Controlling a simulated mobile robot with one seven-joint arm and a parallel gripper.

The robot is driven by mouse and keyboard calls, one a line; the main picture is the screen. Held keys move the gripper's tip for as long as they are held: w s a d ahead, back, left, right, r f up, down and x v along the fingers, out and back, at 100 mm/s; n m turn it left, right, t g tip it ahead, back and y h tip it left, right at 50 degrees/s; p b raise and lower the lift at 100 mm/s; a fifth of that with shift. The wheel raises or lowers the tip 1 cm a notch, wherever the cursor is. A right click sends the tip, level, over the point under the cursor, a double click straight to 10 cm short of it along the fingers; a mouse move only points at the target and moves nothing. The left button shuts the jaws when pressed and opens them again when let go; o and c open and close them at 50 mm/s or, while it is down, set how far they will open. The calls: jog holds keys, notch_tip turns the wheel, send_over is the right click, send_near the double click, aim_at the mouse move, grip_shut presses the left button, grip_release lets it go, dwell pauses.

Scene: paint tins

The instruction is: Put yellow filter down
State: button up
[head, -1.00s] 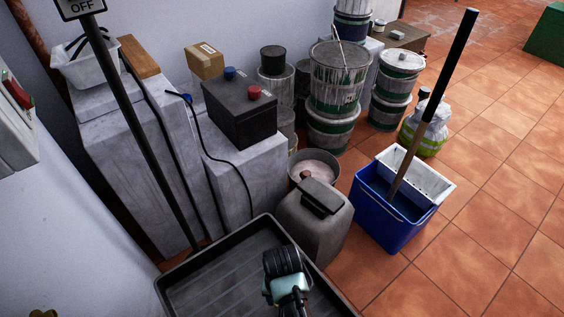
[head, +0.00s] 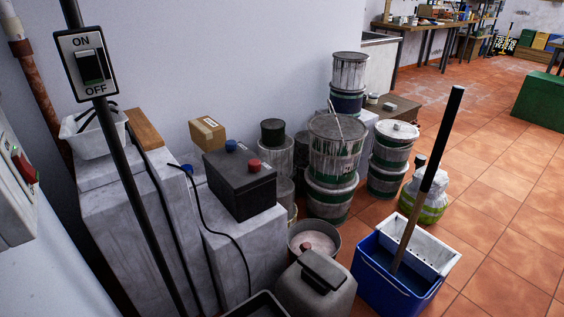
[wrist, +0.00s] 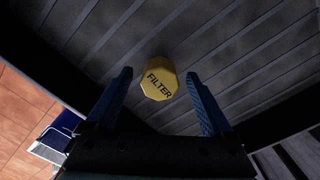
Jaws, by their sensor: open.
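The yellow filter (wrist: 159,79), marked "FILTER", shows in the wrist view. It rests on the ribbed floor of a dark tray (wrist: 215,50), near the tray's lower wall. My gripper (wrist: 160,82) is open, with one blue finger on each side of the filter and a gap between each finger and it. I cannot tell how far the filter is below the fingertips. In the head view only a corner of the tray (head: 258,305) shows at the bottom edge; the filter and my gripper are out of that view.
A grey jerrycan (head: 318,285) stands beside the tray. A blue mop bucket (head: 385,287) with an upright handle is to its right. A black battery (head: 240,182) sits on a grey block behind. Paint tins (head: 335,150) are stacked further back.

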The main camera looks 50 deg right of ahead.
notch_tip(320, 180, up, 12)
jog(key=p, duration=0.3)
jog(key=shift+f+p, duration=0.2)
jog(key=shift+p, duration=0.15)
jog(key=w+r+n+t+h, duration=0.4)
jog(key=w+r+t, duration=0.5)
jog(key=w+r, duration=1.1)
jog(key=w+a+r+n+t, duration=0.1)
jog(key=w+a+r+t, duration=0.1)
jog(key=r, duration=0.5)
jog(key=w+a+r+n+t, duration=0.1)
jog(key=a+r+t, duration=0.15)
jog(key=r, duration=0.35)
jog(key=a+r+n+t, duration=0.2)
jog(key=a+r+t, duration=0.3)
jog(key=r, duration=0.8)
jog(key=s+a+r+n+t+y, duration=0.2)
jog(key=s+a+r+t, duration=0.2)
jog(key=r, duration=0.7)
jog(key=s+a+r+n+t+y, duration=0.1)
jog(key=s+a+r+t+y, duration=0.1)
jog(key=s+a+r+t, duration=0.3)
jog(key=s+a+r, duration=0.2)
jog(key=s+r, duration=0.2)
jog(key=r, duration=0.2)
jog(key=shift+s+a+r+n, duration=0.2)
jog(key=shift+a+r+n, duration=0.05)
jog(key=shift+r+n, duration=0.15)
